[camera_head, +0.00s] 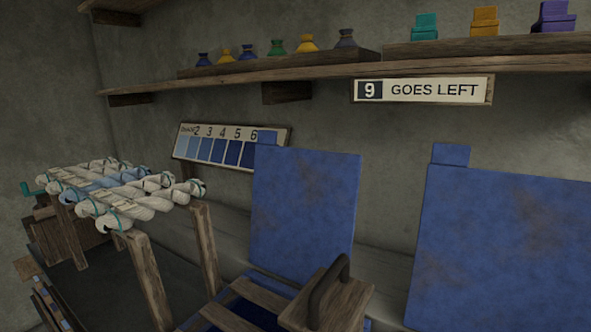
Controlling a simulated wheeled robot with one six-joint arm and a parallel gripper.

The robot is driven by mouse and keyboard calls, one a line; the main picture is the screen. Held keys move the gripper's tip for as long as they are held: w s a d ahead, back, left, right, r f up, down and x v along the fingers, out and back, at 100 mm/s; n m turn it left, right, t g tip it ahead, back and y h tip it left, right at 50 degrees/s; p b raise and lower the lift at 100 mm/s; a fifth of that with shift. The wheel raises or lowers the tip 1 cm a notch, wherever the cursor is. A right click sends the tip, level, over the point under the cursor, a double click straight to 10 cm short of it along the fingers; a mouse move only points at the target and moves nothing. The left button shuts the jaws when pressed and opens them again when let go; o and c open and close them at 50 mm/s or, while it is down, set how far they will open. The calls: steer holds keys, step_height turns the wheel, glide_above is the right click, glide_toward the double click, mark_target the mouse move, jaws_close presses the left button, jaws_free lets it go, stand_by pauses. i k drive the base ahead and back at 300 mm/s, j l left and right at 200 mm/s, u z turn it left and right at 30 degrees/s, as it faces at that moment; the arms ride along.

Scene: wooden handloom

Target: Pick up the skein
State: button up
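Several skeins lie side by side across a wooden rack at the left. Most are cream-white, such as the front one (141,211), and a light blue skein (118,191) lies among them. They have thin dark or teal ties. The rack (151,279) stands on wooden legs. Which skein the task means cannot be told from this picture. My gripper does not show, so its distance from the skeins cannot be seen.
Two big blue panels (305,211) (500,248) stand at centre and right. A wooden block with a dark curved handle (328,291) is low in front. A shade card (228,147), a "9 GOES LEFT" sign (422,90) and a shelf (225,84) with small pouches are on the wall.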

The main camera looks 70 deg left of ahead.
mark_target(80, 190)
steer(key=u, duration=2.9)
